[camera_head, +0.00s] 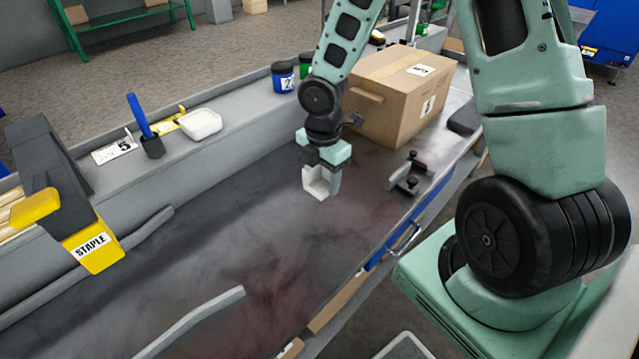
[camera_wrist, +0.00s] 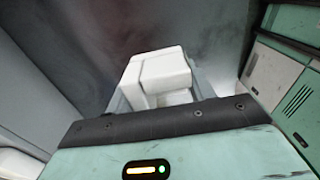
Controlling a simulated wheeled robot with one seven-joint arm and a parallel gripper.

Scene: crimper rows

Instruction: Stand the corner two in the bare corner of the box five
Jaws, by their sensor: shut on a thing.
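A white corner piece (camera_head: 315,184) is held in my gripper (camera_head: 323,168), just above the dark bench top. Its numeral, if any, does not show. In the wrist view the white corner (camera_wrist: 160,75) shows as an angled block past the dark gripper edge. A brown cardboard box (camera_head: 385,105) stands on the bench to the right of and behind my gripper, apart from the corner. Its white labels are too small to read, so I cannot tell whether it is box five. Its corners show no white piece on the sides in view.
A grey clamp-like tool (camera_head: 408,175) lies right of my gripper near the blue-handled front edge. A yellow STAPLE holder (camera_head: 93,243), a white dish (camera_head: 200,124), a card marked 5 (camera_head: 114,151) and a blue jar (camera_head: 283,77) line the back. The middle bench is clear.

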